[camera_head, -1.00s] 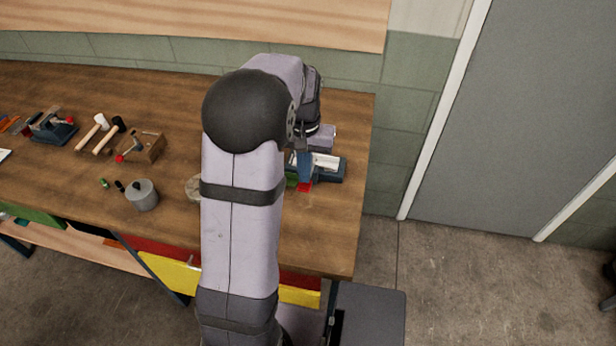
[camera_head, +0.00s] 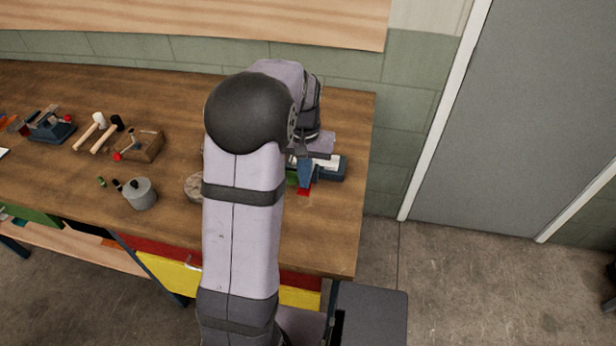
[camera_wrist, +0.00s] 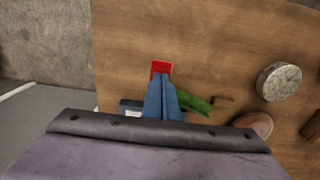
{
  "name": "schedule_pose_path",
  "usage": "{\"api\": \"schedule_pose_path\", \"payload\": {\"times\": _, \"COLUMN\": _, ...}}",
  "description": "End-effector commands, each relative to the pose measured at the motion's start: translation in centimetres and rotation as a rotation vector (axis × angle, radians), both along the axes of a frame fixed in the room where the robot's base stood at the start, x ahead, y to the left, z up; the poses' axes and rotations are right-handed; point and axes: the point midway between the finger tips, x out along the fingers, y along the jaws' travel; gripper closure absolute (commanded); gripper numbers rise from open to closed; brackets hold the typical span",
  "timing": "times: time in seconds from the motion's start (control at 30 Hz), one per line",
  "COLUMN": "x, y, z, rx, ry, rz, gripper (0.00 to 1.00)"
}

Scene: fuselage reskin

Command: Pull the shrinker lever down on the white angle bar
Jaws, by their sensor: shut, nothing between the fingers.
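The shrinker (camera_head: 333,172) is a dark blue tool near the bench's right end, partly hidden by my arm. The white angle bar (camera_head: 331,162) lies across its top, mostly covered by my gripper. In the wrist view a small part of the shrinker (camera_wrist: 131,106) and of the bar (camera_wrist: 133,114) shows left of my fingers. My gripper (camera_wrist: 160,78) has its blue fingers together, pointing down over the tool, with nothing between them. A red piece (camera_wrist: 161,67) shows right at the fingertips; it may be the lever's end. I cannot tell whether they touch.
A green piece (camera_wrist: 198,103) lies close beside my fingers. A round block (camera_wrist: 279,82) stands farther right in that view. A pot (camera_head: 140,194), a wooden block tool (camera_head: 140,146) and mallets (camera_head: 97,133) stand left. The bench front near the shrinker is clear.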

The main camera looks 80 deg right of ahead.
Motion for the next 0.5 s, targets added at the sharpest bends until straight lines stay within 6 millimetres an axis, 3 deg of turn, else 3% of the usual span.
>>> {"api": "schedule_pose_path", "payload": {"times": 0.5, "x": 0.0, "y": 0.0, "z": -2.6, "rx": -0.001, "ry": 0.000, "rz": 0.000, "gripper": 1.00}}
